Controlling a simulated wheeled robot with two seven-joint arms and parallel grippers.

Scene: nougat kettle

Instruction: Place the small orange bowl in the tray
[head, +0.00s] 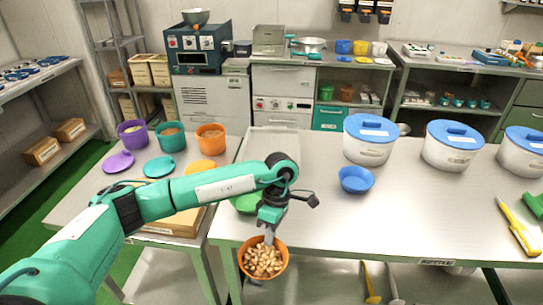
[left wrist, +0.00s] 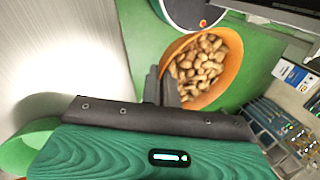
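The small orange bowl (head: 262,280) is full of tan nuts and hangs in front of the table's near left edge in the head view. My left gripper (head: 269,238) is shut on its far rim. In the left wrist view the bowl (left wrist: 232,68) looks tilted, with the nuts inside and a dark finger (left wrist: 158,88) at its rim. The tray (head: 268,142) is a pale grey metal tray at the back left of the table. My arm hides part of its near side, and its visible part looks empty. My right gripper is not in view.
A green bowl (head: 243,205) sits partly hidden behind my left wrist. A blue bowl (head: 356,180) and white tubs with blue lids (head: 369,150) stand to the right. A side table (head: 75,212) holds several colored tubs and lids. The table's middle front is clear.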

